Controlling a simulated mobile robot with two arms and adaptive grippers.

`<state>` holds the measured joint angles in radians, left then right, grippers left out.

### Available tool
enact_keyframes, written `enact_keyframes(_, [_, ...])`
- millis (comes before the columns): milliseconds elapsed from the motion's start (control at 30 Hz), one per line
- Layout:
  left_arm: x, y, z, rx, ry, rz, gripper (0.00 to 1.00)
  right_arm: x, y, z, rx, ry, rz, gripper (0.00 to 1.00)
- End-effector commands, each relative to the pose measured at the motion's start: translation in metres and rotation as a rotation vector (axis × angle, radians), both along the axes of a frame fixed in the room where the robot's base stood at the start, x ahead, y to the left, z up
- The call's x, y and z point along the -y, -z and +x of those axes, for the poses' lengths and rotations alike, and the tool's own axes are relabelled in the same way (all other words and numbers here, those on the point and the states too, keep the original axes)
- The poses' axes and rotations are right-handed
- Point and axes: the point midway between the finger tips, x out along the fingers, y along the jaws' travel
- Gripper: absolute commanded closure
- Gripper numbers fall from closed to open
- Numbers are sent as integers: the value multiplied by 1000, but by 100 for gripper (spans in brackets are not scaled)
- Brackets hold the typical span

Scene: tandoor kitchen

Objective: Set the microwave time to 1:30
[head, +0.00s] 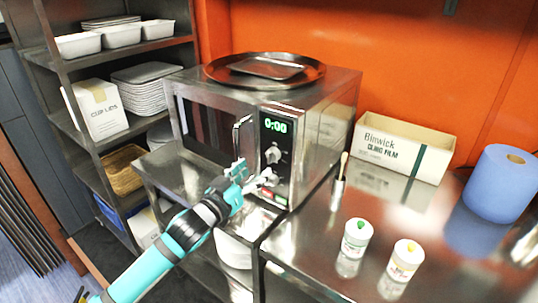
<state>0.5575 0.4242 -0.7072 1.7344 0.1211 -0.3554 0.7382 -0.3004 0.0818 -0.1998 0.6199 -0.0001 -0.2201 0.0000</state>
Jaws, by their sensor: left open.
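The steel microwave (213,128) stands on a metal counter against the orange wall. Its green display (275,125) reads 0:00. A round dial (273,154) sits below the display on the control panel, with green and red buttons lower down, partly hidden by my gripper. The door looks shut, with a vertical handle at its right side. My left gripper (254,175) is open in front of the lower control panel, just below and left of the dial. I cannot tell whether a finger touches the panel. My right gripper is not in view.
A round tray (264,71) lies on top of the microwave. To the right are a cling film box (403,146), a blue roll (499,184), two lidded white jars (356,238) and a small metal cup holding a brush. A shelf rack stands left.

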Motion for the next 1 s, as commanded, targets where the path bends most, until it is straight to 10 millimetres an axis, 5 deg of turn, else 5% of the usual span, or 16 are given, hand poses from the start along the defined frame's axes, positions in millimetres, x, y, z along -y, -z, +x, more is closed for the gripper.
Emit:
enact_keyframes(400, [36, 0, 58, -1, -1, 1, 40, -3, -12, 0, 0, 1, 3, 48])
enact_keyframes(833, [41, 1, 65, 0, -1, 0, 40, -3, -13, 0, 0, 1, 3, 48])
enact_keyframes(1000, [41, 1, 65, -1, -1, 1, 61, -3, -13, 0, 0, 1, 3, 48])
